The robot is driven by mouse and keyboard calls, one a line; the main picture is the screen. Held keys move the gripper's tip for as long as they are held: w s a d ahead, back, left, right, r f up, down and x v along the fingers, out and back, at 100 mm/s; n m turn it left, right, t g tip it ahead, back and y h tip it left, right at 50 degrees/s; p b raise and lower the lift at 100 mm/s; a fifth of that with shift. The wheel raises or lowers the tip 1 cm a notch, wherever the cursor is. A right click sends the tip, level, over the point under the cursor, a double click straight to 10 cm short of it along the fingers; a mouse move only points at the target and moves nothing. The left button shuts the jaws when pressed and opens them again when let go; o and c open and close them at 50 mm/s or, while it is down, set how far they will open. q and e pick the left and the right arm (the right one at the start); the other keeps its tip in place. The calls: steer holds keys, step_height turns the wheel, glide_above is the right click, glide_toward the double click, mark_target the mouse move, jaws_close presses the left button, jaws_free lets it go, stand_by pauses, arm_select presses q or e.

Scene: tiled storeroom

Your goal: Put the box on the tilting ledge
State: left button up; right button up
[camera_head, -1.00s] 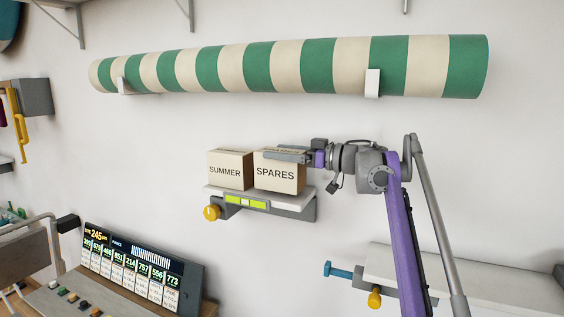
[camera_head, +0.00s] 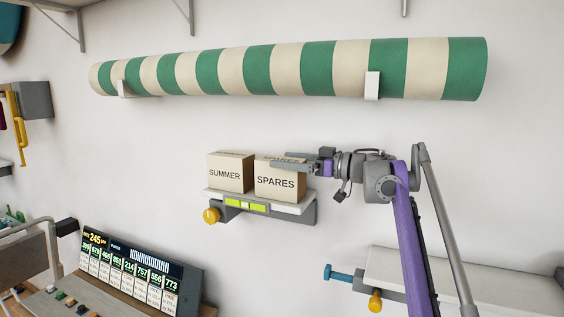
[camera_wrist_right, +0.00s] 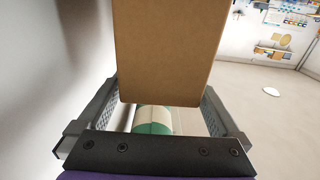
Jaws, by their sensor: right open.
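The box marked SPARES (camera_head: 279,182) stands upright on the right part of the grey wall ledge (camera_head: 304,208), which has a yellow-green level strip and a yellow knob. A box marked SUMMER (camera_head: 225,173) stands close on its left on the same ledge. My right gripper (camera_head: 290,164) is open at the top of the SPARES box. In the right wrist view, the plain brown box (camera_wrist_right: 168,50) sits between its spread fingers (camera_wrist_right: 160,115), with a gap beside its lower end on both sides. My left gripper is not in view.
A green and cream striped roll (camera_head: 300,68) hangs on brackets above. A second wall shelf (camera_head: 470,280) with blue and yellow knobs is at lower right. A console with a lit display (camera_head: 135,268) stands at lower left. The wall between is bare.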

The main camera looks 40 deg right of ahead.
steer(key=v, duration=1)
steer(key=shift+s+b, duration=0.2)
steer(key=shift+b, duration=0.2)
